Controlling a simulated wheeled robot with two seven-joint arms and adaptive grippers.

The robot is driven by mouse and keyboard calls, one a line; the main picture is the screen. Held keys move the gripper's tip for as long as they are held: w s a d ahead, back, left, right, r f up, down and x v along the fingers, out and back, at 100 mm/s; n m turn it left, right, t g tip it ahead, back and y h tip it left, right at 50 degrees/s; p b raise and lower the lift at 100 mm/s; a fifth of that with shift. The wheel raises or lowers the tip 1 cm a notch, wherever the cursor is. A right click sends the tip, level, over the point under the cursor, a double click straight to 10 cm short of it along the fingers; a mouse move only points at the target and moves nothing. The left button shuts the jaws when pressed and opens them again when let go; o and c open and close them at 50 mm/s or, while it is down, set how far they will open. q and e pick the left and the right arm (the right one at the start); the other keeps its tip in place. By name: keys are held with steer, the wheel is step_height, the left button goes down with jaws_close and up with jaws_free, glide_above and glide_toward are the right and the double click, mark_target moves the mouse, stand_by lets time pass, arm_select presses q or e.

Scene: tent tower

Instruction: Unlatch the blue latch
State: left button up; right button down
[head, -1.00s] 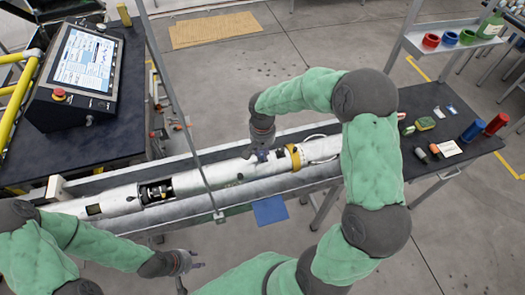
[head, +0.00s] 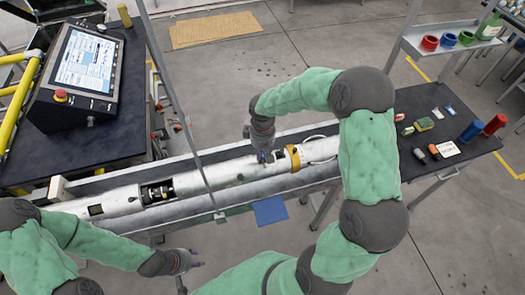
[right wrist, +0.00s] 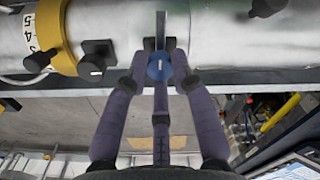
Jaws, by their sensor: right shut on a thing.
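The blue latch (right wrist: 158,66) is a small round blue knob with a dark upright lever, on the side of the silver tube (right wrist: 225,35) in the right wrist view. My right gripper (right wrist: 160,75) has its dark fingers closed on the knob from both sides. In the head view, my right gripper (head: 262,155) reaches down to the tube just left of the yellow ring (head: 293,157), and its fingers hide the latch. My left gripper (head: 197,259) is in front of the trough at lower left, its fingers spread and empty, away from the tube.
The tube lies in a long grey trough (head: 190,222). In the right wrist view, black knobs (right wrist: 98,50) sit near the yellow ring (right wrist: 55,38). A thin grey post (head: 175,100) crosses in front of the tube. A control screen (head: 85,60) stands at upper left.

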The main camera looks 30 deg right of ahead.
mark_target(263, 155)
steer(key=shift+n, duration=0.4)
steer(key=c, duration=1)
jaws_free()
steer(key=shift+c, duration=0.2)
steer(key=shift+r, duration=0.1)
step_height(263, 155, up, 12)
